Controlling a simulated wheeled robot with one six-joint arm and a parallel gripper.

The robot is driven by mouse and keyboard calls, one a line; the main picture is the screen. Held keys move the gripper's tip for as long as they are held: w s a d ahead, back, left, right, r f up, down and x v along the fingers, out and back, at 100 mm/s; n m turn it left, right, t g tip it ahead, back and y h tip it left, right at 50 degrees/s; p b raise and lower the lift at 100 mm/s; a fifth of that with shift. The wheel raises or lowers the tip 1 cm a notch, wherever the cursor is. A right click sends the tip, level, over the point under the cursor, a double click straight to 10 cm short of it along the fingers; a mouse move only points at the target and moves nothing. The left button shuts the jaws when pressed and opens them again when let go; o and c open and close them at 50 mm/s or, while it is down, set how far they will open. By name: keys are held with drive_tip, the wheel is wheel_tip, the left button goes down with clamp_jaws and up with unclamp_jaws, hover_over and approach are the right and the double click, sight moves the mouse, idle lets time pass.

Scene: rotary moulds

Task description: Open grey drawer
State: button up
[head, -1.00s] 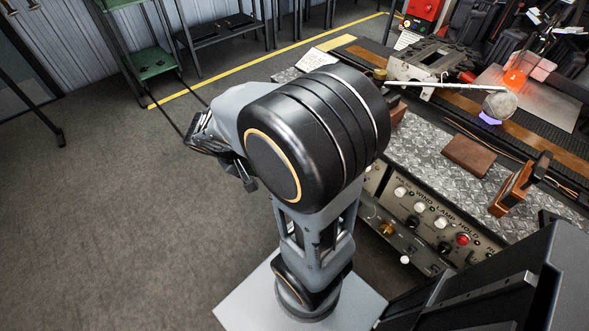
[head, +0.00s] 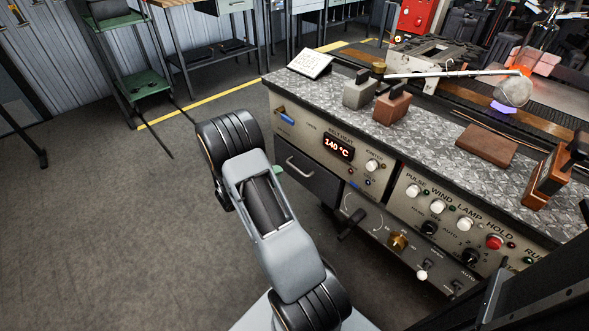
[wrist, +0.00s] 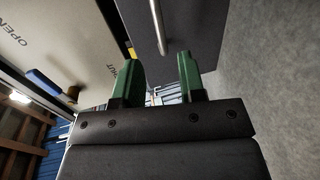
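The grey drawer (head: 309,178) is a dark grey front with a silver bar handle (head: 298,168), low on the left end of the bench. It looks shut. In the wrist view the drawer front (wrist: 195,25) fills the top middle, and its bar handle (wrist: 158,28) points down between my fingertips. My gripper (wrist: 158,62) has two green fingers, spread apart with nothing seen between them. In the head view my arm hides most of the gripper; a green finger bit (head: 278,170) shows just left of the handle. I cannot tell how far the fingers are from the handle.
The bench panel (head: 330,150) carries a 140 °C display, a blue slider (head: 285,117) and several knobs. Blocks (head: 391,105) stand on the patterned top. The floor (head: 100,240) at left is clear.

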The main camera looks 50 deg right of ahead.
sight(294, 167)
drive_tip(key=x, duration=0.9)
drive_tip(key=shift+b, duration=0.35)
clamp_jaws()
